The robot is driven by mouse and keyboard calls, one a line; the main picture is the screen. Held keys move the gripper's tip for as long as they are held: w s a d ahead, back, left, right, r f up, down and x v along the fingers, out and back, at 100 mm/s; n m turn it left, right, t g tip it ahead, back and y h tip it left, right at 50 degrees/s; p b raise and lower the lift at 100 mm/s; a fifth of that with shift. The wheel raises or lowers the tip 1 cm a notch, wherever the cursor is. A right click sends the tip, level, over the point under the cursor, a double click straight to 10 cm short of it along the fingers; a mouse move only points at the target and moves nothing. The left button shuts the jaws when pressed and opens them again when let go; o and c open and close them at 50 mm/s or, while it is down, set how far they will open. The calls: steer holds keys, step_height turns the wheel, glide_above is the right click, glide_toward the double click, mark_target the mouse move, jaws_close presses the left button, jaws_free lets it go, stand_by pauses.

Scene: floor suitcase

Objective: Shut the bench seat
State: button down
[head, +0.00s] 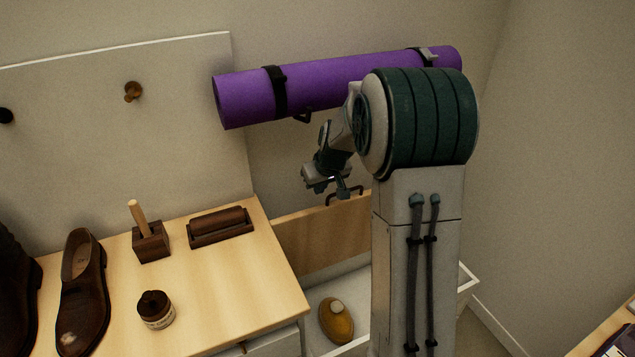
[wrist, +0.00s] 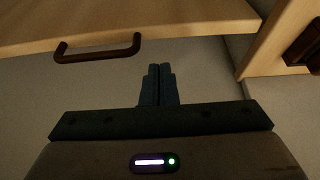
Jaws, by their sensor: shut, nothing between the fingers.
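The bench seat is a wooden lid (head: 322,235) standing raised behind a white open compartment (head: 352,278). A dark bar handle (head: 333,200) sits at the lid's top edge, partly hidden by my gripper. In the wrist view the lid (wrist: 185,22) spans the top, with its handle (wrist: 97,50) on the left. My gripper (head: 350,190) is shut and empty beside the lid's upper edge. In the wrist view its fingertips (wrist: 158,68) are together, right of the handle and apart from it in the picture. My arm hides the lid's right part.
A tan oval object (head: 337,322) with a pale top lies in the compartment. The wooden top at left holds a block with a peg (head: 150,240), a dark tray (head: 220,227), a jar (head: 156,309) and brown shoes (head: 82,290). A purple roll (head: 330,82) hangs on the wall above my gripper.

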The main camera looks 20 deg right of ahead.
steer(key=x, duration=0.7)
steer(key=shift+f, duration=0.15)
